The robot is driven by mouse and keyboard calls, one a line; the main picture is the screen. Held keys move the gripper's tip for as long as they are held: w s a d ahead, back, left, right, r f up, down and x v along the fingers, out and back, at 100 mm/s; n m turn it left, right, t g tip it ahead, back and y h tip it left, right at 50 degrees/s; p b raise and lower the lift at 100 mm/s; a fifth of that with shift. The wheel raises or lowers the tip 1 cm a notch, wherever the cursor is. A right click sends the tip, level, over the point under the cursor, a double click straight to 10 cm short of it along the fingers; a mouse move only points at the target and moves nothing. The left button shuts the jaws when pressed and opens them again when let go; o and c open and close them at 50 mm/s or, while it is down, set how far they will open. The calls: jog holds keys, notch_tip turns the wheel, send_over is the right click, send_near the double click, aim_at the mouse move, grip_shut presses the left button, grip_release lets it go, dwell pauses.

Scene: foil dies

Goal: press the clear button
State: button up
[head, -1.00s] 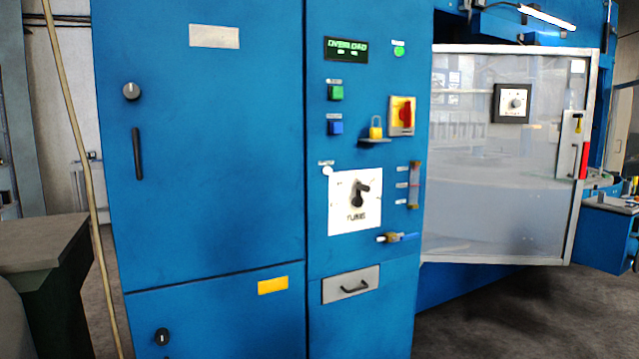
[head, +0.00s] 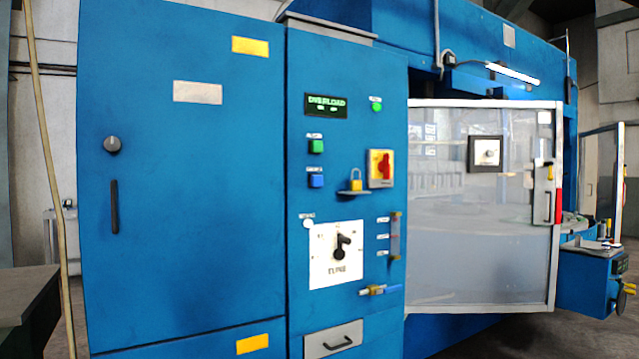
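The blue control cabinet (head: 345,165) stands in the middle of the head view. My gripper is not in view.
Beside the buttons are a yellow padlock (head: 356,181) on a small shelf, a red rotary switch (head: 381,168) and a black selector on a white plate (head: 336,255). A framed clear door (head: 480,210) stands at the right. A dark table (head: 25,300) is at lower left.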

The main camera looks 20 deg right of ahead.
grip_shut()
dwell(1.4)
